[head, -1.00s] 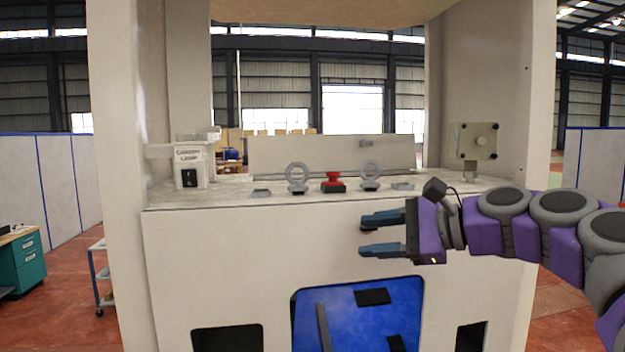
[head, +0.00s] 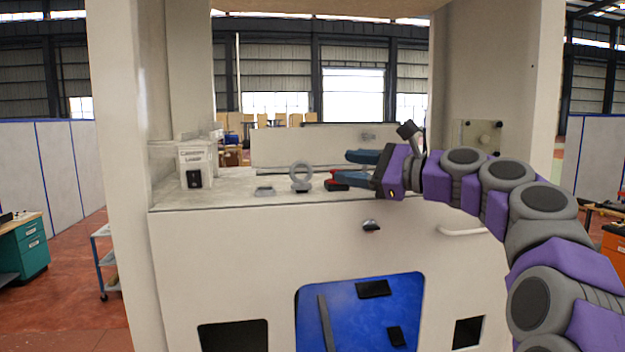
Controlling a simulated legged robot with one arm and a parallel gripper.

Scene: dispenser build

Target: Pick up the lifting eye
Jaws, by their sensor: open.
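One grey lifting eye (head: 301,173), a ring on a short base, stands upright on the left part of the pale counter (head: 225,192). The second lifting eye, which stood right of the red-topped part, is hidden behind my gripper. My gripper (head: 345,168) is open, with its blue-grey fingers pointing left, one above the other. It is at the height of the counter top. The lower finger overlaps the red-topped part (head: 333,183) in the picture; I cannot tell whether they touch. The gap between the fingers looks empty.
A labelled switch box (head: 195,166) stands at the counter's left, beside a flat grey piece (head: 265,191). A low panel (head: 290,146) runs along the back. Thick posts frame both sides.

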